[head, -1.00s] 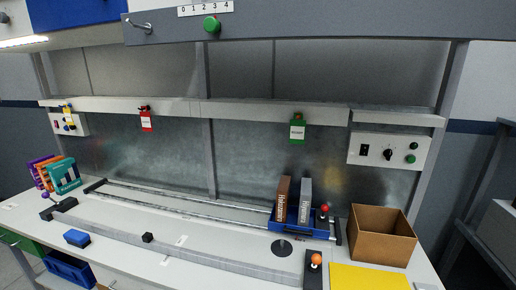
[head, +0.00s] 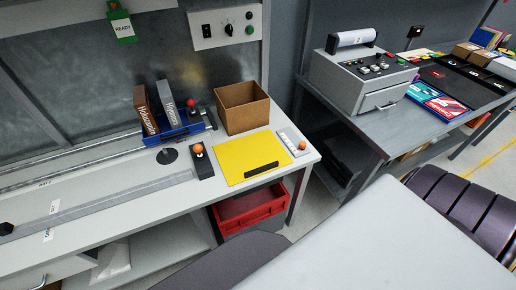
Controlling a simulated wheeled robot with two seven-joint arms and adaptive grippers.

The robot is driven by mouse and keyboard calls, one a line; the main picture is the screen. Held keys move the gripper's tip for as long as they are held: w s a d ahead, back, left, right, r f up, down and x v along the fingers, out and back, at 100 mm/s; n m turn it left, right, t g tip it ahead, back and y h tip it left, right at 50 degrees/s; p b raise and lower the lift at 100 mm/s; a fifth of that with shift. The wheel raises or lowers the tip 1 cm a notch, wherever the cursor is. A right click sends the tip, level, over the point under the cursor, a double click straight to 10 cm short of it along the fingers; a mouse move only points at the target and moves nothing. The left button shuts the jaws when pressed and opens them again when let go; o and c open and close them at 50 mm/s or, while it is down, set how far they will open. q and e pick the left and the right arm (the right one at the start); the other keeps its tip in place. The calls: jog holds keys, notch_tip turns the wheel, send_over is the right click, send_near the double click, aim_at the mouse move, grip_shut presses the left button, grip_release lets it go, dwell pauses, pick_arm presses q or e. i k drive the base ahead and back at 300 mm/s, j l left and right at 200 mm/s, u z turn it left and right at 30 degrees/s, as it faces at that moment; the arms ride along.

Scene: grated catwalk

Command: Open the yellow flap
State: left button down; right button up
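The yellow flap (head: 243,154) lies flat on the right end of the white workbench in the head view. A black strip, which looks like a handle, (head: 261,170) sits near its front edge. The flap looks closed, flush with the bench top. Neither gripper's fingers show. A large pale surface and dark ribbed parts at the lower right look like parts of my own arm or body. They are in front of the floor and do not cover the flap.
An open cardboard box (head: 242,106) stands just behind the flap. An orange-knobbed lever (head: 201,160) is to its left, a small switch panel (head: 294,141) to its right. A red crate (head: 250,207) sits below the bench. A grey machine (head: 362,78) stands on another table.

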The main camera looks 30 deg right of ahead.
aim_at(241, 160)
jog(key=z, duration=1)
jog(key=k+l, duration=0.15)
jog(key=l+z, duration=0.05)
jog(key=l, duration=0.05)
